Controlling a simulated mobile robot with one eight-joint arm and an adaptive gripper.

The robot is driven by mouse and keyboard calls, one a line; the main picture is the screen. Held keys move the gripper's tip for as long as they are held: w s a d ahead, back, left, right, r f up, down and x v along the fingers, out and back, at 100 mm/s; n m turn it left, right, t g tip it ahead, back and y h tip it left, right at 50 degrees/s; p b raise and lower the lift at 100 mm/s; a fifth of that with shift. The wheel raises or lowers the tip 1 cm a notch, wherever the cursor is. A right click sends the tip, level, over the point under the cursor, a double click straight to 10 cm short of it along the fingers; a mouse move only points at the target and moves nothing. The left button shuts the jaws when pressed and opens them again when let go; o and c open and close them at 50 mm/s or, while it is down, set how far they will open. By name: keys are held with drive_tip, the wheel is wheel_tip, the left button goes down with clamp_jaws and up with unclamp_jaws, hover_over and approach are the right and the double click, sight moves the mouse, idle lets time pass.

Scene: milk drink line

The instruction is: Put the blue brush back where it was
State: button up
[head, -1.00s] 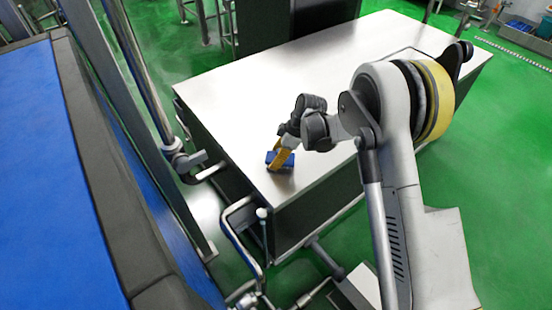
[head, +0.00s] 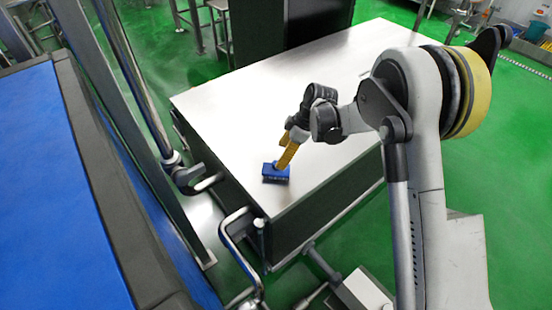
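The blue brush (head: 276,173) has a blue head and a yellow handle. Its head is at the table top (head: 225,115), near the front left corner; I cannot tell whether it touches the surface. The handle slopes up and right to my gripper (head: 294,139). My dark gripper is above the head, at the upper end of the handle, and appears shut on it. The fingertips are small and partly hidden by the handle and the gripper body.
A blue conveyor belt (head: 55,190) with a dark frame runs along the left. A metal post (head: 140,90) and bent pipes (head: 235,235) stand beside the table's left side. A dark column (head: 290,30) rises behind. Most of the table top is clear.

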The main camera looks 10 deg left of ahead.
drive_tip(key=shift+v, duration=1.35)
drive_tip(key=s+d+r+m+t+h, duration=0.15)
drive_tip(key=s+d+r+m, duration=0.25)
drive_tip(key=d+r, duration=0.4)
drive_tip(key=s+d+r+m+t, duration=0.25)
drive_tip(key=d+r+m, duration=0.2)
drive_tip(key=r, duration=0.55)
drive_tip(key=s+d+r+m+t+h, duration=0.1)
drive_tip(key=s+d+m, duration=0.4)
drive_tip(key=s+d, duration=0.2)
drive_tip(key=s+d+r+m+t+h, duration=0.2)
drive_tip(key=s+d+m, duration=0.3)
drive_tip(key=s, duration=0.7)
drive_tip(key=shift+s+d+r+t, duration=0.3)
drive_tip(key=shift+s+d+r, duration=0.05)
drive_tip(key=shift+d, duration=0.85)
drive_tip(key=shift+p, duration=0.3)
